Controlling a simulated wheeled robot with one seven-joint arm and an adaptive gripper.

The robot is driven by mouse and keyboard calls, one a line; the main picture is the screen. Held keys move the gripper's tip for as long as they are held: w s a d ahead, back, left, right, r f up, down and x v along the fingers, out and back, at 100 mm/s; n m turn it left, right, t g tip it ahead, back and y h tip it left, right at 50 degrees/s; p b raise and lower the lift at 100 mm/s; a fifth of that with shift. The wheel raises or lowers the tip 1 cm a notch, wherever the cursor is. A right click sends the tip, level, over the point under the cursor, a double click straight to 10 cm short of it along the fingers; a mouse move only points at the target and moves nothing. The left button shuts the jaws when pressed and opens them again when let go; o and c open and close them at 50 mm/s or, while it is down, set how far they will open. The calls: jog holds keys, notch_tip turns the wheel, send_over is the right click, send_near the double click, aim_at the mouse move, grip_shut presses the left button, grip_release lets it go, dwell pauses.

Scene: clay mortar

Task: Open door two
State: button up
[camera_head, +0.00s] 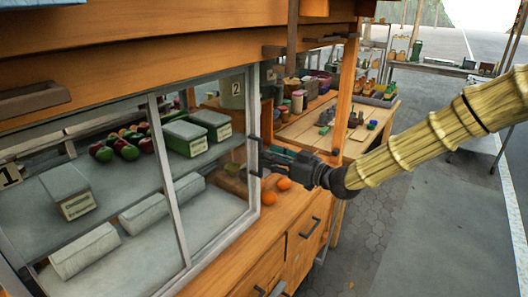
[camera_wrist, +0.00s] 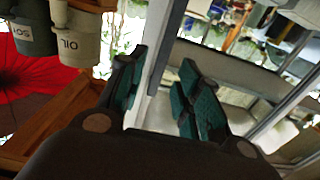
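The glass display case has glazed doors in grey metal frames. A sign "2" (camera_head: 237,86) sits at the upper right of the case, and a sign "1" (camera_head: 10,175) at the far left. The pane nearest sign 2, door two (camera_head: 208,160), appears shut, with its grey right-hand frame upright (camera_head: 253,145) beside my gripper (camera_head: 262,160). In the wrist view my gripper (camera_wrist: 160,75) has its teal-padded fingers apart, with a pale frame edge (camera_wrist: 157,50) showing between them. I cannot tell whether either finger touches the frame.
Boxes (camera_head: 75,195) and fruit (camera_head: 125,145) stand on shelves behind the glass. Oranges (camera_head: 268,198) lie on the wooden counter below my gripper. Drawers with handles (camera_head: 310,228) are under it. A table with jars and tools (camera_head: 330,128) stands behind. Paved floor (camera_head: 400,230) is free at right.

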jog(key=shift+p+x, duration=0.3)
jog(key=shift+x, duration=1.4)
jog(key=shift+c, duration=0.2)
grip_shut()
